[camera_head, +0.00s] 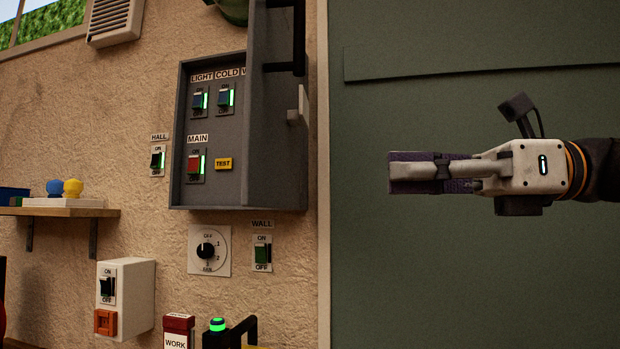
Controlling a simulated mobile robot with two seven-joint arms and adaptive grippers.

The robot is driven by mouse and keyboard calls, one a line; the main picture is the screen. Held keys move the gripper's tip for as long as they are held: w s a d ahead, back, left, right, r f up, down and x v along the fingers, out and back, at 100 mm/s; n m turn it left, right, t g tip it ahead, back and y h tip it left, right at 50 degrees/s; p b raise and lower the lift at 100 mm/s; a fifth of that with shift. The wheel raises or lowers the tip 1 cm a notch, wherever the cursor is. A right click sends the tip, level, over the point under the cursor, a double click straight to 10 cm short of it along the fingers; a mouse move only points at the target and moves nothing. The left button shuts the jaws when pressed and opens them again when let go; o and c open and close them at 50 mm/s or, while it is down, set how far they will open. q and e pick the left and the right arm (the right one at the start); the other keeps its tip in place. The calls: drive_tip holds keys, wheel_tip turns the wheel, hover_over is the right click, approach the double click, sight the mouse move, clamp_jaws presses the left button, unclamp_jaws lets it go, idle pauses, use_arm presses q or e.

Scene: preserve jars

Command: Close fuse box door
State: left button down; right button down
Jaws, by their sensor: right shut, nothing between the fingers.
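The dark grey fuse box (212,135) is on the rough plaster wall, left of the picture's middle. Its door (266,140) stands open, hinged on the right side and seen at a steep angle, with a pale latch piece (298,108) on its edge. Inside I see LIGHT, COLD and MAIN switches and a yellow TEST button; the door hides the rest. My right gripper (405,172) comes in from the right, shut and empty, its fingers pointing left. In the picture it is right of the door and apart from it. My left gripper is out of view.
A dark green panel (450,270) fills the right side behind my gripper. Below the box are a rotary dial (208,250), a WALL switch (262,253) and a white switch box (126,298). A wooden shelf (60,212) is at the left.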

sight(255, 178)
drive_tip(key=a, duration=0.4)
drive_tip(key=w+a, duration=0.1)
drive_tip(key=a, duration=0.3)
drive_tip(key=w+a+b, duration=0.1)
drive_tip(key=a, duration=0.3)
drive_tip(key=shift+w+a+f, duration=0.2)
drive_tip(key=shift+a+f, duration=0.1)
drive_tip(key=shift+a, duration=0.1)
drive_tip(key=shift+a+r, duration=0.1)
drive_tip(key=shift+a, duration=0.45)
drive_tip(key=shift+w, duration=0.15)
